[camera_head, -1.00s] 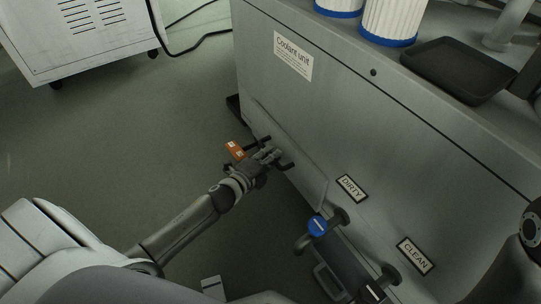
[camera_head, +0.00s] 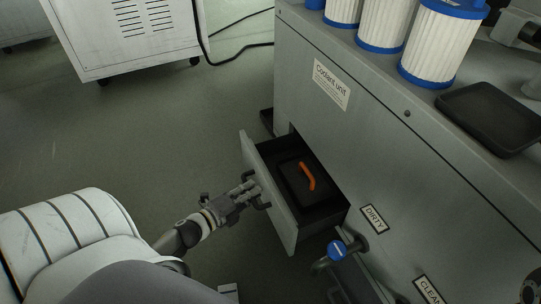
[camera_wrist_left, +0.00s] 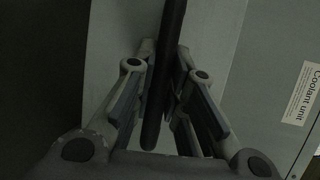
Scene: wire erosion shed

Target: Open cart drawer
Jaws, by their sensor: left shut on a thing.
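The drawer (camera_head: 268,192) of the grey coolant unit (camera_head: 300,95) stands well out from the cabinet, its dark inside showing. A black tray-like item (camera_head: 290,185) with an orange handle-shaped piece (camera_head: 307,176) lies in it. My left gripper (camera_head: 255,190) is at the outer side of the drawer front, shut on its black bar handle (camera_head: 264,206). In the left wrist view the handle (camera_wrist_left: 166,75) runs between the two fingers (camera_wrist_left: 158,95), with the pale drawer front behind. My right gripper is not in view.
White filters with blue rims (camera_head: 440,45) and a black tray (camera_head: 490,115) stand on the unit's top. A blue-handled valve (camera_head: 337,250) sticks out near the drawer's right end. A white wheeled cabinet (camera_head: 125,35) and a cable stand behind. Floor at left is clear.

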